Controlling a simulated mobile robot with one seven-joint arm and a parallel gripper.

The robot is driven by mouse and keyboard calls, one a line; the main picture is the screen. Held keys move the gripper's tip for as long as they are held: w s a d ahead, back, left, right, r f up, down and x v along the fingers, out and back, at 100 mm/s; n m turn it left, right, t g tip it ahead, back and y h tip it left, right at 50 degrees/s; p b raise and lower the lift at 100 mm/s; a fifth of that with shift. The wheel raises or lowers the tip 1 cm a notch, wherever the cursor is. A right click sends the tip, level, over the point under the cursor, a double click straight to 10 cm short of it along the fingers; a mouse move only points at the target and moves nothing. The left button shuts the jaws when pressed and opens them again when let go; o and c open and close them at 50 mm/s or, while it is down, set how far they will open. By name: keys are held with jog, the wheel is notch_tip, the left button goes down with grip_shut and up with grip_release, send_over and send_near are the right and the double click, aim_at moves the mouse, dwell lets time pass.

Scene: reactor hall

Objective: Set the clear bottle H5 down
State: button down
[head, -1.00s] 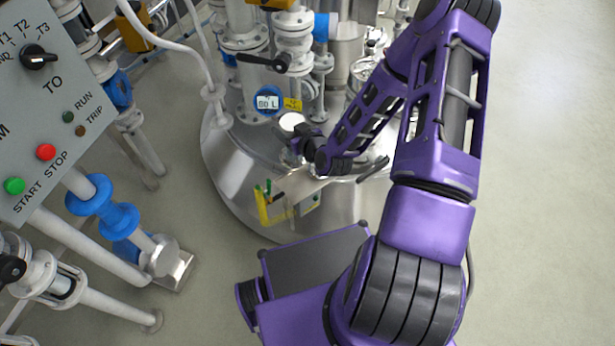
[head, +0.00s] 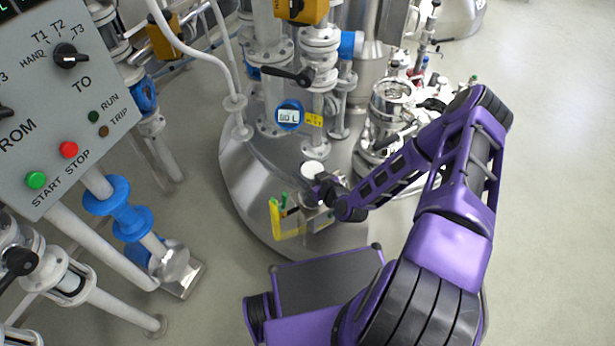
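My gripper (head: 319,186) is at the end of the reaching purple arm, near the rounded steel front of the plant unit. A small object with a round white top (head: 312,169) sits at the fingers and has moved together with them, so my gripper appears shut on it. I take it for the clear bottle H5, though its body is mostly hidden and no label is readable. A small yellow-edged holder (head: 277,222) with green bits is just below and left of my gripper. I cannot tell whether the bottle touches anything below it.
The steel plinth (head: 245,190) carries pipes, a valve with a black handle (head: 289,74) and a blue round gauge (head: 289,115) behind my gripper. A steel vessel (head: 392,100) stands right of them. A control panel (head: 60,100) is at left. The floor at right is clear.

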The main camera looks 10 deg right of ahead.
jog(key=shift+f, duration=0.6)
jog(key=shift+f, duration=0.2)
grip_release()
jog(key=shift+r, duration=0.1)
jog(key=shift+r, duration=0.25)
jog(key=p+v, duration=0.1)
jog(key=v, duration=1.1)
jog(key=shift+f, duration=0.2)
